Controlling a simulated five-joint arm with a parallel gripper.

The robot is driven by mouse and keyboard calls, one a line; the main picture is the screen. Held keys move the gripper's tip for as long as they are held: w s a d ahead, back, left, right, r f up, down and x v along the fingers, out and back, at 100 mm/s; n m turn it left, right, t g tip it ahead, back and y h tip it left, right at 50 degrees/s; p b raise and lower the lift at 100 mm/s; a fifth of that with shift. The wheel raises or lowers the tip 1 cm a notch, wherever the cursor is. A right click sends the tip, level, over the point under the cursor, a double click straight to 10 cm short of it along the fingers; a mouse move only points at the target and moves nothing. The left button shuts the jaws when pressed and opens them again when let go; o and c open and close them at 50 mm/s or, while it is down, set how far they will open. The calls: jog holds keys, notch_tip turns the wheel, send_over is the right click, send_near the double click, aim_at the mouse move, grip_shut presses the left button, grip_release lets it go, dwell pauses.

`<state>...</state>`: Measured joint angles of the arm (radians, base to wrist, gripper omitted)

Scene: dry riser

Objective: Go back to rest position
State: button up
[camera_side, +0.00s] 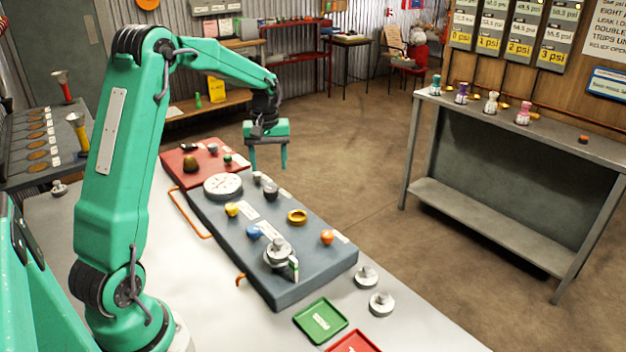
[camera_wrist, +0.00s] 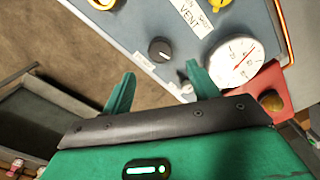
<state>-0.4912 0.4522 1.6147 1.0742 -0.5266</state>
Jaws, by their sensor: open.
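My gripper (camera_side: 268,160) hangs from the green arm above the far edge of the grey panel (camera_side: 305,258), pointing down. Its two green fingers are apart with nothing between them. In the wrist view the open fingers of my gripper (camera_wrist: 160,92) point toward the panel, near a black knob (camera_wrist: 160,49) and a white round gauge (camera_wrist: 237,63). The fingers look clear of the panel in the side view.
The grey panel carries the gauge (camera_side: 222,186), a blue knob (camera_side: 253,232), a yellow ring (camera_side: 297,216) and an orange knob (camera_side: 327,237). A red panel (camera_side: 175,164) adjoins it. A green tray (camera_side: 320,321) and loose metal fittings (camera_side: 381,304) lie at the near end. A bench (camera_side: 560,146) stands right.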

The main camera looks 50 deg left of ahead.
jog(key=s+d+r+m+t, duration=0.2)
jog(key=s+d+r+m, duration=0.3)
jog(key=d, duration=0.4)
jog(key=s+d+r+m+t, duration=0.2)
jog(key=s+d+r+m, duration=0.1)
jog(key=s+d+r, duration=0.5)
jog(key=s+d+f+m+t, duration=0.1)
jog(key=s+d+f+m, duration=0.1)
jog(key=s+d, duration=0.4)
jog(key=shift+s+f+m+t, duration=0.3)
jog(key=shift+s+f+m, duration=0.05)
jog(key=shift+s+m, duration=0.45)
dwell(0.5)
